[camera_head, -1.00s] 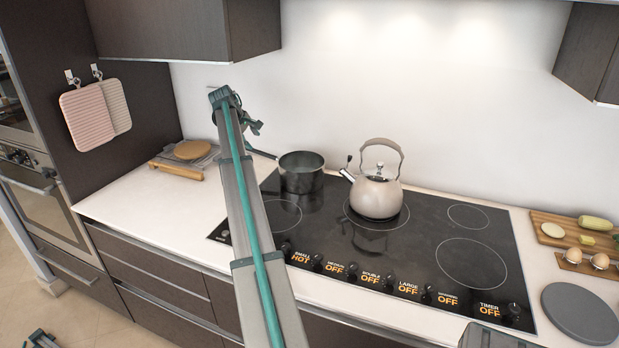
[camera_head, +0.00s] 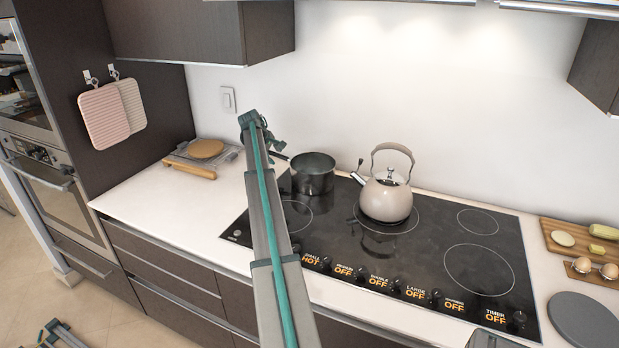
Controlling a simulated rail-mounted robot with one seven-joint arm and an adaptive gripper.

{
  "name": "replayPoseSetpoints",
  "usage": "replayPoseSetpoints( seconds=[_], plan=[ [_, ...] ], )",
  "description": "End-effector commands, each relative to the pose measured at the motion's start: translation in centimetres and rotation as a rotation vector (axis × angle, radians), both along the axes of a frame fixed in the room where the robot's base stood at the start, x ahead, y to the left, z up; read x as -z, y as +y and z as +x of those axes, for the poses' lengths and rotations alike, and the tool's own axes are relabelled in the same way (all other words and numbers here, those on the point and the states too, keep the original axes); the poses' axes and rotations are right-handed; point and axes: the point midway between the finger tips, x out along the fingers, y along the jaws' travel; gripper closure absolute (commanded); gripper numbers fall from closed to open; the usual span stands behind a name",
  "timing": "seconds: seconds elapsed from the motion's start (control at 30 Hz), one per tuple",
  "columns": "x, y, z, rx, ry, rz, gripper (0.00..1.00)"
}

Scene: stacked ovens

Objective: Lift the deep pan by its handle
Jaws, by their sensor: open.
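The deep pan (camera_head: 314,173) is dark and stands upright at the back left of the black cooktop. Its handle (camera_head: 281,157) points left, towards the wall side, and its far end is partly hidden behind my arm. My gripper (camera_head: 276,143) is small in the picture, at the top of my grey and teal arm. It is open and appears just above the handle. I cannot tell whether it touches the handle. Its fingers are partly hidden by the arm.
A beige kettle (camera_head: 387,197) stands right of the pan on the cooktop (camera_head: 430,235). A cutting board with a wooden roller (camera_head: 190,169) lies left of my arm. The counter (camera_head: 150,205) is clear in front of it. An upper cabinet (camera_head: 200,35) hangs above. The front label reads SMALL HOT.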

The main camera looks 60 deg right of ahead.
Motion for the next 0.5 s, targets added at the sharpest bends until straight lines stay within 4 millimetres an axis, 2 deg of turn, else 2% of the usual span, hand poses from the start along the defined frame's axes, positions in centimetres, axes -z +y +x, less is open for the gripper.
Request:
replayPoseSetpoints(
  seconds=[0.23, 0.5],
  plan=[
    [0.2, -0.13, 0.0, -0.001, -0.001, -0.001, 0.5],
    [0.17, -0.12, -0.01, -0.001, -0.001, -0.001, 0.95]
  ],
)
